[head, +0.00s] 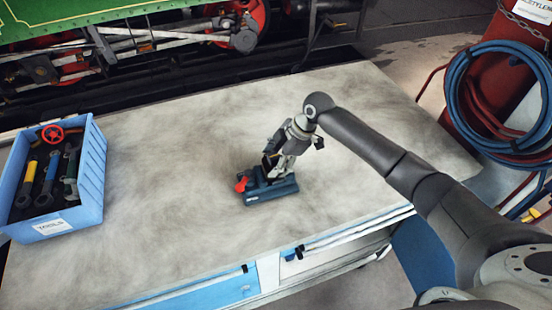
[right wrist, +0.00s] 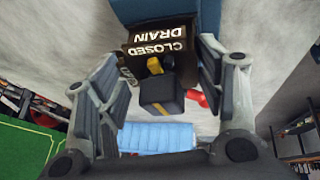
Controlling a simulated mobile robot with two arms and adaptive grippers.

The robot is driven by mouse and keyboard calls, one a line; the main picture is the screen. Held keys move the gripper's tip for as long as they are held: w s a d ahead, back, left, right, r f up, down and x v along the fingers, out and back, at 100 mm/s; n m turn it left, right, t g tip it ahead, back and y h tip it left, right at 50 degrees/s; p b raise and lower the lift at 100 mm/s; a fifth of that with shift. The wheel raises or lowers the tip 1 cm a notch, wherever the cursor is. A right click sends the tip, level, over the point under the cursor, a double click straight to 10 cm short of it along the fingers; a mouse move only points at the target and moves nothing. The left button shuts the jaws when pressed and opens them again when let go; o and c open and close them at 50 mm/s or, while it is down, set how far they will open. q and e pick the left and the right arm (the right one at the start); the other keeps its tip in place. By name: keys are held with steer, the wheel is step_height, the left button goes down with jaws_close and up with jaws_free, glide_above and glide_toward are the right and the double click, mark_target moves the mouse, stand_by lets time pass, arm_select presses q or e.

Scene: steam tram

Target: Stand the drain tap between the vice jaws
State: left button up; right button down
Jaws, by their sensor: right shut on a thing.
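The dark blue vice (head: 272,193) sits on the bench near its front edge. In the right wrist view, blue metal (right wrist: 165,11) at the top looks like part of it. My right gripper (head: 272,168) is directly over the vice, pointing down, shut on the drain tap. Between its fingers the tap shows as a dark block (right wrist: 160,97) with a yellow part. A brown plate lettered CLOSED DRAIN (right wrist: 158,45) lies by the fingertips. A red piece (head: 241,184) shows at the vice's left end. The fingers hide where tap and jaws meet. My left gripper is out of view.
A blue tool crate (head: 90,190) with several tools and a red wheel stands at the bench's left. The bench top (head: 170,190) is bare between crate and vice. A green and red locomotive is behind, and hoses (head: 490,100) hang at the right.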

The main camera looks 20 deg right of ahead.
steer(key=shift+c, duration=1.5)
jaws_free()
steer(key=shift+o, duration=0.2)
steer(key=shift+o, duration=0.7)
steer(key=shift+s+f, duration=0.1)
steer(key=shift+f, duration=0.05)
steer(key=shift+r+p, duration=3.2)
steer(key=shift+r, duration=0.5)
steer(key=shift+f, duration=0.1)
